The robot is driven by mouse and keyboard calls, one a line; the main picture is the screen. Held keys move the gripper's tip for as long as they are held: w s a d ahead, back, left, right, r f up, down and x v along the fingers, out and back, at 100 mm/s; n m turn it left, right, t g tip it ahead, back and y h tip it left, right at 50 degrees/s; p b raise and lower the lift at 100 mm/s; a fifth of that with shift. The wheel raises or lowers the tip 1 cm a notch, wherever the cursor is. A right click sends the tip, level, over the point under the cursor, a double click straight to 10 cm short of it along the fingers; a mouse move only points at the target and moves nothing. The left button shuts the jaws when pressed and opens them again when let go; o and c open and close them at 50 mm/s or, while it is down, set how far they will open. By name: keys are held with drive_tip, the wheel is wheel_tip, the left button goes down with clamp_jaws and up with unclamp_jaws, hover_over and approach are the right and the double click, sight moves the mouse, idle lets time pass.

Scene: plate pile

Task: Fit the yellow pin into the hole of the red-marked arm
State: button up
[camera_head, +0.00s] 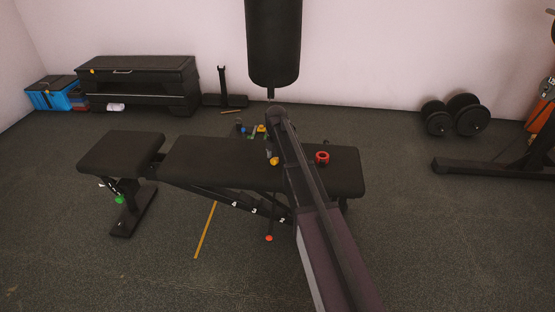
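A black bench (215,158) stands in the middle of the room. A small yellow piece (273,160) shows on its pad, right beside my arm; I cannot tell if it is the yellow pin. A red mark (269,238) shows low under the bench, at the end of a thin dark part; I cannot tell if this is the red-marked arm, and no hole shows. My arm reaches from the bottom right to above the bench. My gripper (270,146) seems to hang at its far end, small and dark; its fingers cannot be made out.
A red ring-shaped thing (322,157) lies on the pad right of my arm. Several small coloured things (250,131) sit behind the bench's far edge. A punching bag (273,42) hangs behind. A yellow stick (205,230) shows at the floor. The floor front left is clear.

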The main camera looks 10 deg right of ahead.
clamp_jaws()
drive_tip(key=shift+r, duration=0.2)
wheel_tip(320, 180, up, 3)
drive_tip(key=p, duration=0.3)
drive_tip(key=shift+f, duration=0.15)
drive_tip(key=s+r+p, duration=0.2)
drive_tip(key=s, duration=1.4)
